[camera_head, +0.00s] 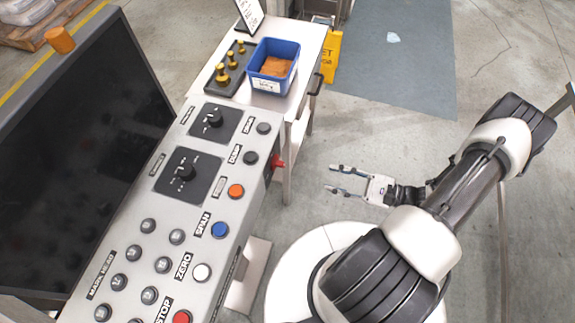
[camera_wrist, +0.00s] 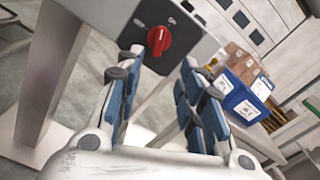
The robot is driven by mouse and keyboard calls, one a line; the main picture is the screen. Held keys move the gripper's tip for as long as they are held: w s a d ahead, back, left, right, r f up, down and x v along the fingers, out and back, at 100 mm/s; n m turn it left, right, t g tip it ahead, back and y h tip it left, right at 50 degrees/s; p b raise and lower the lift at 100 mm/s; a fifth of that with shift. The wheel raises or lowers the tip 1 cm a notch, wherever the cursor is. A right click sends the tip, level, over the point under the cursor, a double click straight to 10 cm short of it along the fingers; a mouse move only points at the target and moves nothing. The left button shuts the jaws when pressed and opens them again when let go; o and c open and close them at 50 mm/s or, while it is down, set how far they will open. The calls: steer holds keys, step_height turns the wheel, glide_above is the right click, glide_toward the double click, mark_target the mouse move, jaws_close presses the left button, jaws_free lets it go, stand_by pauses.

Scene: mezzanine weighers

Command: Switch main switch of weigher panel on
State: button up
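The weigher panel (camera_head: 210,215) is a grey sloped console at the left of the head view. A red rotary main switch (camera_wrist: 158,41) sits on a dark backing on the panel's grey end face; in the wrist view its handle looks roughly upright. In the head view only a red bit of the switch (camera_head: 279,163) sticks out past the panel's right edge. My gripper (camera_head: 332,178) is open and empty, to the right of the switch and apart from it. In the wrist view the switch shows just beyond and between the fingertips (camera_wrist: 160,63).
A white side table (camera_head: 302,50) behind the panel holds a blue bin (camera_head: 262,86) and brass weights on a dark tray (camera_head: 212,86). A black screen (camera_head: 85,150) stands left of the panel. A yellow floor sign (camera_head: 332,58) stands beyond the table. The floor around my gripper is clear.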

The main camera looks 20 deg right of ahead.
mark_target(285, 165)
steer(key=b+x, duration=0.1)
steer(key=x, duration=1.3)
steer(key=shift+w+a+f, duration=0.1)
steer(key=shift+a, duration=0.05)
steer(key=shift+c, duration=0.5)
jaws_close()
